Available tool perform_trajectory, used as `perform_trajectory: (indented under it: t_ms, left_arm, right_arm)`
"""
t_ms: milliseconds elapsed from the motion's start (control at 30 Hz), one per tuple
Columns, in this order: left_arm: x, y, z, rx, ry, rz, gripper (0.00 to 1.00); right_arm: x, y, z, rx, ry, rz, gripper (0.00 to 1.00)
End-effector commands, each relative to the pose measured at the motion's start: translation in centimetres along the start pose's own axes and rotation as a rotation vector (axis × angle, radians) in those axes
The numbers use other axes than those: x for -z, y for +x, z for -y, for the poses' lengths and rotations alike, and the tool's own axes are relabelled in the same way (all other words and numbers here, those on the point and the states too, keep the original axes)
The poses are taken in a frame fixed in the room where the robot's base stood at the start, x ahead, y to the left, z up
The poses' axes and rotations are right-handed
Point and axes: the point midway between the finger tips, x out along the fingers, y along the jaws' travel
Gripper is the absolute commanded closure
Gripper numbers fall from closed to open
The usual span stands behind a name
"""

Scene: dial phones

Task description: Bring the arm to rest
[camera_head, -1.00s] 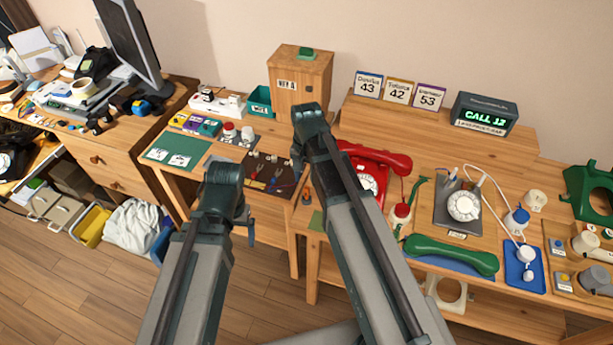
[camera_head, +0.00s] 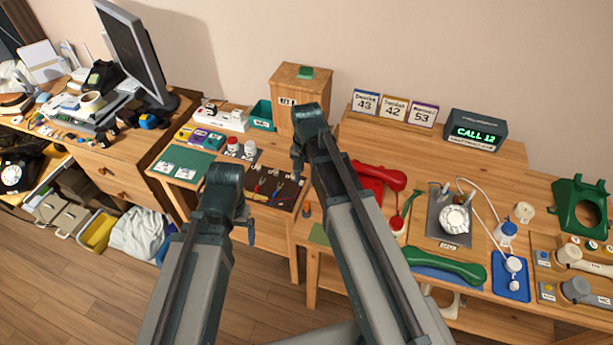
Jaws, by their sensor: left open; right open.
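Both my arms rise from the bottom of the view, side by side, with dark bent ends. My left gripper (camera_head: 248,224) hangs below the end of the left arm, mostly hidden behind it, in front of the small table. My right gripper (camera_head: 297,162) hangs at the end of the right arm, mostly hidden, in front of the tool mat and wooden box. I see nothing held in either. The fingertips are small and hard to make out.
A wooden box (camera_head: 292,80) stands behind the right arm. A red phone (camera_head: 383,177), partly covered by that arm, a green handset (camera_head: 447,264), a dial unit (camera_head: 455,218) and a "CALL 12" display (camera_head: 476,133) are on the right bench. The floor at lower left is open.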

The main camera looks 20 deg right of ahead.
Motion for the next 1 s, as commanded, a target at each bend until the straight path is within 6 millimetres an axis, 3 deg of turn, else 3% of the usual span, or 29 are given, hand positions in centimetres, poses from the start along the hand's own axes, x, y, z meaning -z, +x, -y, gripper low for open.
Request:
perform_trajectory:
  t_ms: [267,367,600,700,833,1000]
  left_arm:
    - [0.0,0.0,0.0,0.000,0.000,0.000,0.09]
    - [0.0,0.0,0.0,0.000,0.000,0.000,0.09]
    - [0.0,0.0,0.0,0.000,0.000,0.000,0.09]
    - [0.0,0.0,0.0,0.000,0.000,0.000,0.09]
    - [0.0,0.0,0.0,0.000,0.000,0.000,0.09]
    - [0.0,0.0,0.0,0.000,0.000,0.000,0.09]
  right_arm:
    - [0.0,0.0,0.0,0.000,0.000,0.000,0.47]
    - [-1.1,0.0,0.1,-0.005,-0.040,0.000,0.47]
    - [-11.3,0.0,1.0,-0.063,-0.526,0.001,0.47]
    - [-14.7,-0.1,0.8,-0.089,-0.720,0.004,0.47]
    - [-17.2,-0.1,0.6,-0.110,-0.878,0.007,0.47]
    - [-17.8,-0.1,0.6,-0.117,-0.930,0.010,0.47]
